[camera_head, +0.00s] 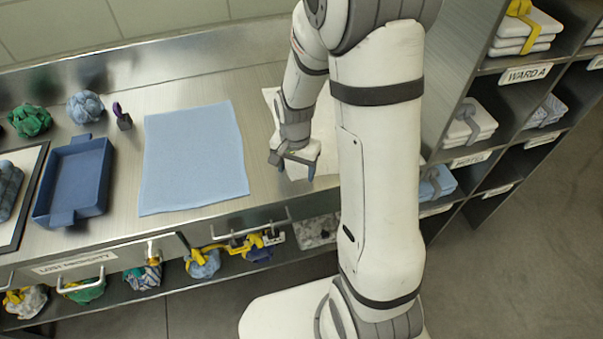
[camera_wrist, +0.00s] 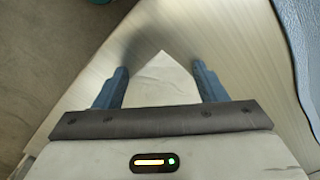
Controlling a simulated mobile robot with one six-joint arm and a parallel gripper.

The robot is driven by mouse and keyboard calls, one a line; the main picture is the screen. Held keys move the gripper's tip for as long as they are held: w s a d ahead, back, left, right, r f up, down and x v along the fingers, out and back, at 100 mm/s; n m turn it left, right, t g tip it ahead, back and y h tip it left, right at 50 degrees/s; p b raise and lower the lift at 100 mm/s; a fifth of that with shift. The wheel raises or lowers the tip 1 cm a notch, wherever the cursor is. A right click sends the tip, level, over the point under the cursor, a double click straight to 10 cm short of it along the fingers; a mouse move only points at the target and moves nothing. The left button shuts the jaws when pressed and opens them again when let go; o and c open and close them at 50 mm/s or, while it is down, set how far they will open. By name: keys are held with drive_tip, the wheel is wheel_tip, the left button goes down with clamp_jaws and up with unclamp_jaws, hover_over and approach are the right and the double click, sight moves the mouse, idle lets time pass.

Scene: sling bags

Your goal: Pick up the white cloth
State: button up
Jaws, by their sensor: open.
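The white cloth (camera_head: 324,160) lies flat on the steel counter. My arm hides much of it in the head view. In the wrist view a pointed corner of the white cloth (camera_wrist: 161,80) shows between my fingers. My gripper (camera_head: 294,166) is over the cloth's front left part in the head view. My gripper (camera_wrist: 159,84) is open, with its two blue fingers on either side of the cloth corner and nothing held. I cannot tell how high the fingertips are above the cloth.
A light blue cloth (camera_head: 192,157) lies flat to the left on the counter (camera_head: 258,180). A blue tray (camera_head: 76,182), a blue bundle (camera_head: 85,106) and a green bundle (camera_head: 30,120) are farther left. Shelves with folded white cloths (camera_head: 470,124) stand at the right. Tied bundles sit on the shelf below.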

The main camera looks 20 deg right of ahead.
drive_tip(key=c, duration=1.3)
drive_tip(key=shift+r, duration=0.2)
clamp_jaws()
wheel_tip(320, 180, up, 12)
drive_tip(key=p, duration=0.8)
drive_tip(key=shift+f+p, duration=0.2)
drive_tip(key=shift+p, duration=0.1)
wheel_tip(320, 180, up, 36)
drive_tip(key=p, duration=0.6)
drive_tip(key=shift+p, duration=0.4)
